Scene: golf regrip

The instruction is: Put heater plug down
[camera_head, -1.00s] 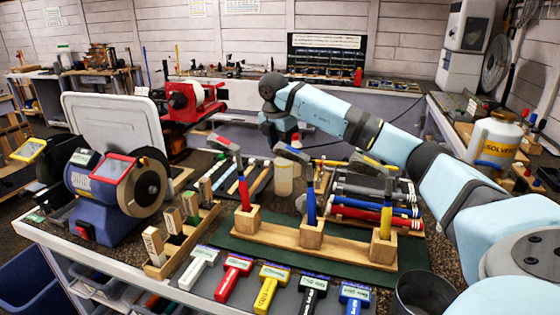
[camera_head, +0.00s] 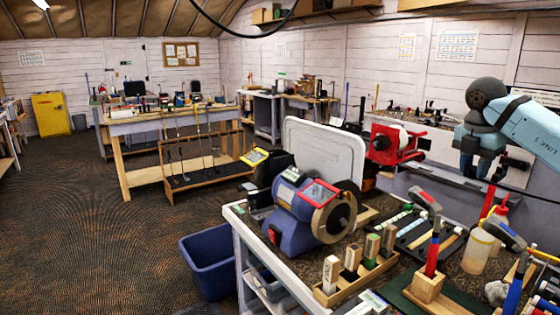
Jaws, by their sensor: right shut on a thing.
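My right gripper (camera_head: 478,167) shows at the right of the head view, at the end of the pale blue arm coming in from the right edge. The plug's shape and the hold between the fingers are too small to make out. A thin dark cable runs behind the gripper. My left gripper is not in view.
The workbench (camera_head: 240,222) holds a blue grinder (camera_head: 297,212), a red machine (camera_head: 395,143), wooden block racks and upright hammers (camera_head: 433,245). A white panel (camera_head: 322,150) stands behind the grinder. A blue bin (camera_head: 208,265) is on the floor. The floor at left is open.

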